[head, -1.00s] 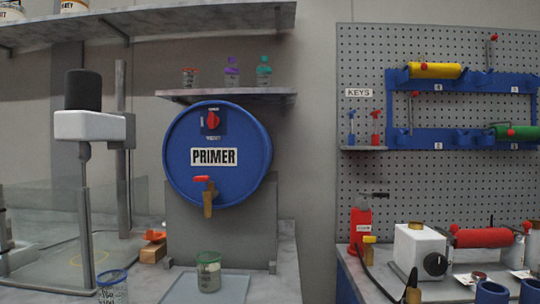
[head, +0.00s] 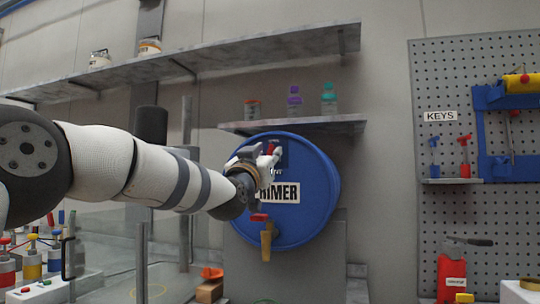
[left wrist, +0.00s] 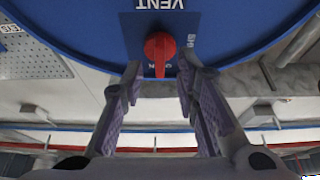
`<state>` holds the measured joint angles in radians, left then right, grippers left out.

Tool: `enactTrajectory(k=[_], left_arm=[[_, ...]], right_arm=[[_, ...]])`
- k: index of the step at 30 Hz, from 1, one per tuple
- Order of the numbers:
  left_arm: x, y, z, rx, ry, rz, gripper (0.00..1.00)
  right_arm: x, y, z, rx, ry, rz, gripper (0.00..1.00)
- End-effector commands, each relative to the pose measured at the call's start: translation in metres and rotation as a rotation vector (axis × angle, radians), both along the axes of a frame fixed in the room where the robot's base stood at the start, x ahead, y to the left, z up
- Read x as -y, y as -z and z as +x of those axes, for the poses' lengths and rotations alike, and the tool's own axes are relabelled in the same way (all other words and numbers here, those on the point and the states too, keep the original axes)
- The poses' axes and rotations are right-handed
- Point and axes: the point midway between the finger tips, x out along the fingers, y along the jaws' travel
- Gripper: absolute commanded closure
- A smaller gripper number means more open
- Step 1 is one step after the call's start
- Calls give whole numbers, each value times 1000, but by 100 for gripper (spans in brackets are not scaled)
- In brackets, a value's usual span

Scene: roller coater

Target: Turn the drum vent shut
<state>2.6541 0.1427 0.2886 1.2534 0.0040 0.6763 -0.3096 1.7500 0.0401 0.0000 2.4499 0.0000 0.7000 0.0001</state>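The blue drum (head: 318,200) has a PRIMER label and a red vent knob (head: 271,149) near its top. In the left wrist view the red knob (left wrist: 159,48) appears upside down below the word VENT. Its handle points down in that picture, toward a partly hidden label ending in N; another label, partly readable as SHUT, is at its right. My left gripper (head: 268,155) is in front of the drum's upper face, partly covering the PRIMER label. Its fingers (left wrist: 160,76) are open, one on each side of the knob's handle end, with gaps visible. My right gripper is not in view.
A tap (head: 266,238) with a red handle sticks out below the label. A small shelf (head: 300,125) with bottles is just above the drum.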

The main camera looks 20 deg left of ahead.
Motion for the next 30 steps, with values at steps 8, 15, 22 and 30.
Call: enactTrajectory(k=[8, 15, 22, 30], left_arm=[[0, -3, 13, -3, 0, 0, 72], [0, -4, 12, -2, 0, 0, 92], [0, -4, 12, -2, 0, 0, 100], [1, -4, 12, -3, 0, -52, 100]], right_arm=[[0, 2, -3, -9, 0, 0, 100], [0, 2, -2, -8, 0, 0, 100], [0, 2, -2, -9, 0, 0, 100], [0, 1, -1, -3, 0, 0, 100]])
